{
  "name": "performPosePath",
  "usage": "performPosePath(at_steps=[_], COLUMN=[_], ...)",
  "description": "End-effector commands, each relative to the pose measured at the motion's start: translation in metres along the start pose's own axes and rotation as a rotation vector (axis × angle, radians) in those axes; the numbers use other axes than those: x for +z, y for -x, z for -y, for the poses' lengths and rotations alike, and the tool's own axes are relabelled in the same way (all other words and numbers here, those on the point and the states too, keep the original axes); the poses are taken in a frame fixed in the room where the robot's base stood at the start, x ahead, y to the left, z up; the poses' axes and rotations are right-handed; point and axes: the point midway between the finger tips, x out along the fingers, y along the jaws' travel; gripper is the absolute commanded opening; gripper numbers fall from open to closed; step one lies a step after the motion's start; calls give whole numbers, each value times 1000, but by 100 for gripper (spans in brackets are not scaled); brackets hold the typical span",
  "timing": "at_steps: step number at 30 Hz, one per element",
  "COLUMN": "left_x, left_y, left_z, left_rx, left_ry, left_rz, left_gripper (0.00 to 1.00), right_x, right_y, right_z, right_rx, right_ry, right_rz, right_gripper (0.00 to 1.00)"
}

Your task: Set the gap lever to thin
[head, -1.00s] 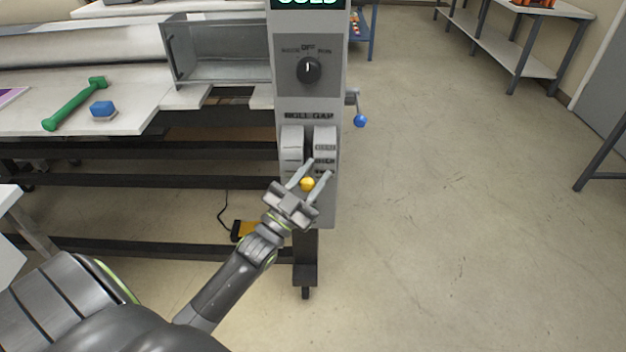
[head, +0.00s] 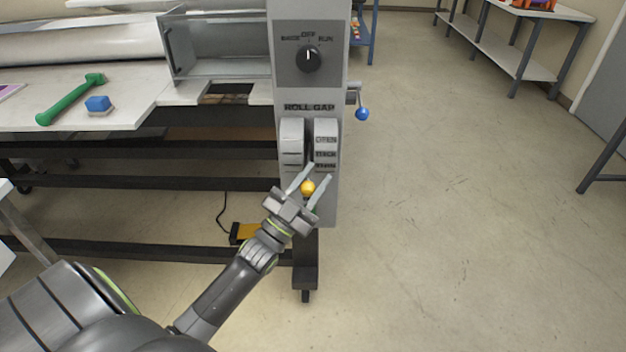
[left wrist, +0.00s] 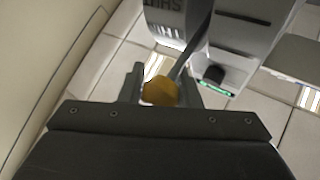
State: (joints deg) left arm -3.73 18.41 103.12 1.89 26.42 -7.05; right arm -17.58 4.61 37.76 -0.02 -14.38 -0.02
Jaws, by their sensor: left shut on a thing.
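The gap lever's yellow knob (head: 307,187) is low on the grey control column, below the ROLL GAP label (head: 309,107). The position plate (head: 326,141) beside it has several marks, the top one reading OPEN; the knob is near or just below the lowest mark. My left gripper (head: 308,181) is shut on the knob, with a finger on either side. In the left wrist view the knob (left wrist: 160,91) sits between the fingers, and the lever's rod runs up toward the column. My right gripper is not in view.
A dial (head: 309,59) is higher on the column. A blue-knobbed crank (head: 362,113) sticks out at its right side. A green tool (head: 70,99) and a blue block (head: 98,104) lie on the white table. The floor to the right is open.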

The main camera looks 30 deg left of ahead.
Motion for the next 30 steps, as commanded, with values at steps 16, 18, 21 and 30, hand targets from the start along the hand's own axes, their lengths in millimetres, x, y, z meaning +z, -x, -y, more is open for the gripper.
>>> performPosePath(at_steps=[16,18,21,30], left_x=[1,2,2,3], left_y=[4,11,28,102], left_z=[0,-1,-1,-2], left_rx=[0,1,1,2], left_ry=[0,0,0,1], left_rz=[3,4,5,8], left_gripper=[51,51,51,51], right_x=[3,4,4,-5], right_y=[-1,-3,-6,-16], right_z=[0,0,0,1], right_rx=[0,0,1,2], right_ry=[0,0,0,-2], right_rz=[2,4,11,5], right_gripper=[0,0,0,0])
